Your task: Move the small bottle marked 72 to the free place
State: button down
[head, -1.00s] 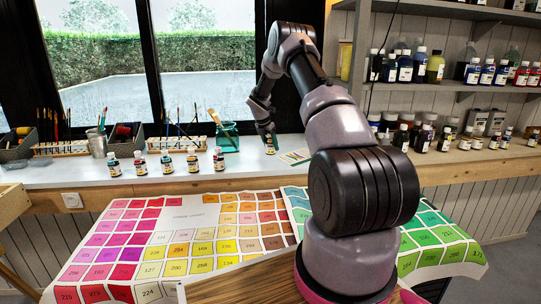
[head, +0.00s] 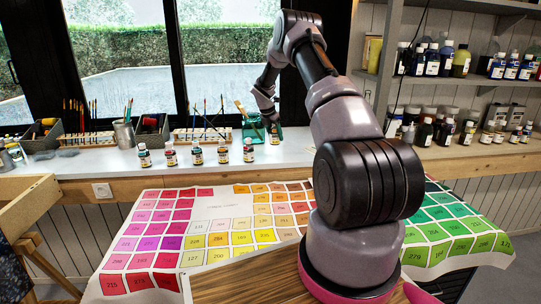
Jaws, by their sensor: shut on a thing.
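My gripper (head: 272,120) is at the far end of my arm, above the white counter by the window. It is shut on a small bottle (head: 275,135) with a pale label, just right of the row's right end. Several similar small bottles stand in a row on the counter, from the leftmost bottle (head: 144,157) to the rightmost bottle (head: 248,152). The labels are too small to read, so I cannot tell which is marked 72. I cannot tell whether the held bottle touches the counter. No gap shows within the row.
Behind the row stand a teal glass jar (head: 254,130) with brushes, a brush rack (head: 203,135) and a grey bin (head: 150,133). Shelves of larger bottles (head: 445,60) are at right. A colour chart (head: 210,230) lies in front.

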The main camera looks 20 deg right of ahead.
aim_at(274, 143)
notch_tip(274, 143, down, 4)
jog(key=shift+a+f, duration=0.15)
jog(key=shift+f, duration=1.75)
jog(key=shift+c, duration=0.6)
grip_release()
jog(key=shift+f, duration=0.15)
